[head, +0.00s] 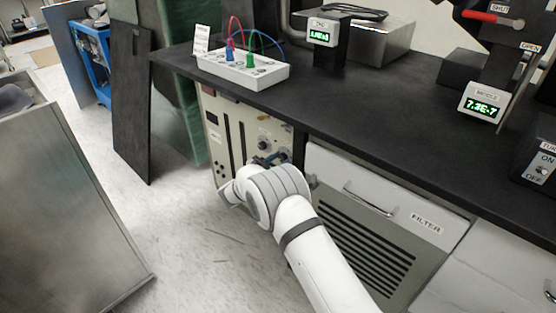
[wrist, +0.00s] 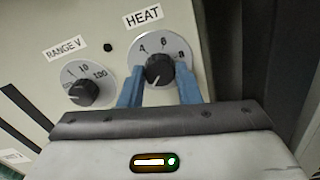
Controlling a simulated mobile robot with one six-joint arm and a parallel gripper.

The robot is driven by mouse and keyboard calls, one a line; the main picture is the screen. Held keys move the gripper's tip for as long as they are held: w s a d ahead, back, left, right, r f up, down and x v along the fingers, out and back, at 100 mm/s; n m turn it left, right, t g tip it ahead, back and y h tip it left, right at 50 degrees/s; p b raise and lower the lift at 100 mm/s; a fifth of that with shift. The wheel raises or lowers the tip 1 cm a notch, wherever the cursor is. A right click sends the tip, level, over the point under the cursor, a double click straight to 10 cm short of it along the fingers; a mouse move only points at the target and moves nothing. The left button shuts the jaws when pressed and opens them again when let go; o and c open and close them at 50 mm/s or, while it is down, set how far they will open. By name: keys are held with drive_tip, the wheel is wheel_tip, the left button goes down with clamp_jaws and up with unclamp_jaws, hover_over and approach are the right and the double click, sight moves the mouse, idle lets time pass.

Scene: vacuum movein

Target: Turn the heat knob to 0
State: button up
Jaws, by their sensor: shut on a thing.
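The heat knob (wrist: 158,68) is a black knob on a round light dial under a HEAT label (wrist: 142,16). The numbers 4, 6 and 8 show around its upper side; its lower part is hidden by my gripper. A small white mark shows low on the knob, but I cannot read its setting. My gripper (wrist: 159,88) has a blue finger on each side of the knob and is shut on it. In the head view my gripper (head: 270,159) is at the beige panel (head: 233,123) below the counter, and the knob is mostly hidden.
A RANGE V knob (wrist: 84,91) sits left of the heat knob. The black counter (head: 390,120) overhangs the panel, with a white box of coloured plugs (head: 242,70) on top. A FILTER drawer (head: 385,195) is at right. Open floor (head: 195,235) lies left of my arm.

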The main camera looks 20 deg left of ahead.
drive_tip(key=shift+n, duration=0.3)
drive_tip(key=o, duration=1)
drive_tip(key=shift+c, duration=0.2)
drive_tip(key=p+v, duration=0.2)
drive_tip(key=v, duration=0.5)
drive_tip(key=shift+s+a, duration=0.15)
drive_tip(key=shift+s, duration=0.2)
drive_tip(key=shift+f, duration=0.1)
